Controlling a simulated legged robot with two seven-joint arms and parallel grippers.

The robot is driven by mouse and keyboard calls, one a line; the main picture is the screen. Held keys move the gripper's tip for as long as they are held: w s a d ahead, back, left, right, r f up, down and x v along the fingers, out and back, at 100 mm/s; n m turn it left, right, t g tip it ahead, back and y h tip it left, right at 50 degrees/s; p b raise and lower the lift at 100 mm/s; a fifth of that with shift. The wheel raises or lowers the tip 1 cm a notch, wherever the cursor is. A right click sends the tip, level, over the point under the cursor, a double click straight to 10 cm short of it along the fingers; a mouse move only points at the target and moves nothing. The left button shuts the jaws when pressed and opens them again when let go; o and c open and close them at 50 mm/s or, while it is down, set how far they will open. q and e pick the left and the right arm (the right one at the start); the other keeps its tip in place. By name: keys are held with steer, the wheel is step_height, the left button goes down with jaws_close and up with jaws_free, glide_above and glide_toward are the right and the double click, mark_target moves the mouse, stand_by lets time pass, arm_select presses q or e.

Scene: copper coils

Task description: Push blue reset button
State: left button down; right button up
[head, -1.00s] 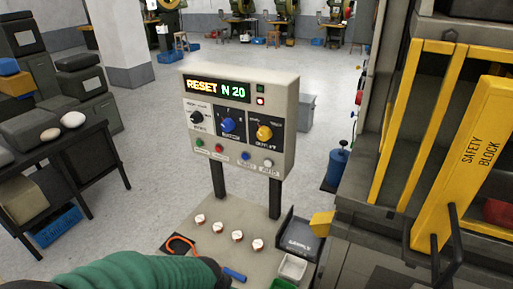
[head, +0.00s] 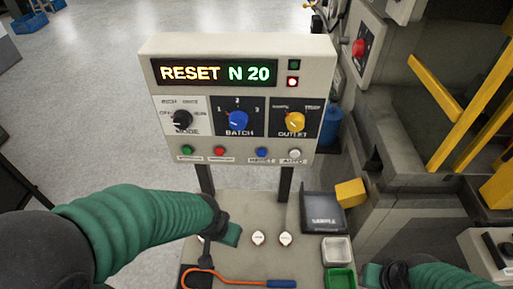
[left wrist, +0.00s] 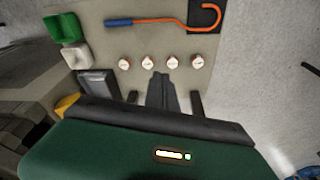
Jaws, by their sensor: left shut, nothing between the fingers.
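The blue reset button (head: 262,153) is on the lower row of the control box (head: 325,95), between a red button (head: 219,151) and a white one (head: 295,154). The box display (head: 215,73) reads "RESET N 20". My left gripper (head: 206,262) points down over the bench, below and left of the blue button and apart from it. Its dark fingers also show in the left wrist view (left wrist: 161,78); they are shut and empty. My right arm enters at the bottom right; its fingers cannot be made out.
Mode, batch and outlet knobs sit above the buttons, including the blue batch knob (head: 237,121). The bench holds an orange hook tool (head: 225,279), several white round pieces, a black tray (head: 322,212), and white (head: 338,251) and green (head: 340,279) bins. A press machine stands at right.

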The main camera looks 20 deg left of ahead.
mark_target(262, 152)
arm_select(q)
steer(key=w+d+r+m+t+h+p, duration=0.1)
steer(key=w+t+p, duration=0.3)
steer(key=w, duration=0.8)
steer(key=w+d+r+m+t+h+p, duration=0.1)
steer(key=w+r+t+p, duration=0.2)
steer(key=w+p, duration=0.5)
steer(key=shift+w+r+m+t+h, duration=0.15)
steer(key=shift+w+m+t+h, duration=0.25)
steer(key=shift+w, duration=1.95)
steer(key=shift+w+a, duration=0.1)
steer(key=shift+w+r, duration=0.1)
steer(key=shift+w, duration=0.15)
